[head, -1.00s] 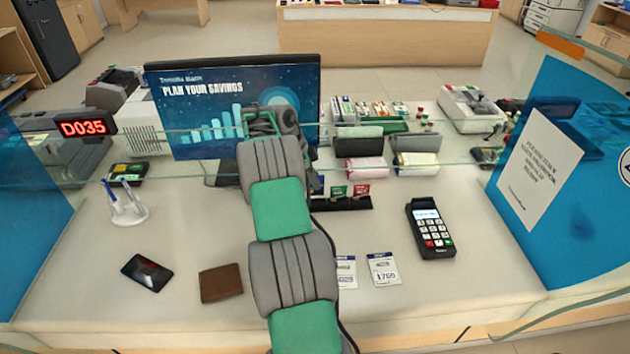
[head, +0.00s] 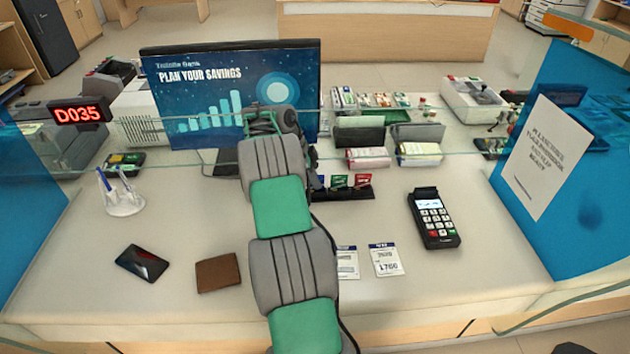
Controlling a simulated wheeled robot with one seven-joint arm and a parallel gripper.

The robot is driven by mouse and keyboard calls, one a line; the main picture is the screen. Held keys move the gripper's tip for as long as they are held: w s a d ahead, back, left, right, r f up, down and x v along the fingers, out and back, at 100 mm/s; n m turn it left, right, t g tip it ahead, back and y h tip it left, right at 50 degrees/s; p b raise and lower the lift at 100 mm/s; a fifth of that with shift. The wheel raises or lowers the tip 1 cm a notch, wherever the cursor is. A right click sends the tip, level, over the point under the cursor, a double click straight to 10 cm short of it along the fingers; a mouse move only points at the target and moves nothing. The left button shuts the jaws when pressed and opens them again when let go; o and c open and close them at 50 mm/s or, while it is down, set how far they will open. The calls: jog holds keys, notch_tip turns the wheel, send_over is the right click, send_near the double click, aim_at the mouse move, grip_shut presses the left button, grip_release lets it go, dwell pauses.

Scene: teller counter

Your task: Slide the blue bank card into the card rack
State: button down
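The card rack (head: 350,194) is a low black holder on the counter, right of my arm. A green card (head: 339,181) and a red card (head: 362,180) stand upright in it. Its left end is partly covered by my arm. I cannot make out a blue bank card; the area behind my arm is hidden. My arm reaches up the middle of the head view and bends down at its far end. My gripper is mostly hidden behind the arm, close to the rack's left end; its fingers cannot be made out.
A card terminal (head: 433,217) stands to the right. Two paper tags (head: 386,260) lie in front of the rack. A brown wallet (head: 218,272), a dark phone (head: 142,263) and a pen holder (head: 122,200) are on the left. A monitor (head: 233,95) and glass screen stand behind.

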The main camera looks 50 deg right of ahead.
jog(key=c, duration=1.6)
grip_release()
jog(key=shift+r, duration=0.1)
jog(key=shift+r+p, duration=3.1)
jog(key=shift+r, duration=0.4)
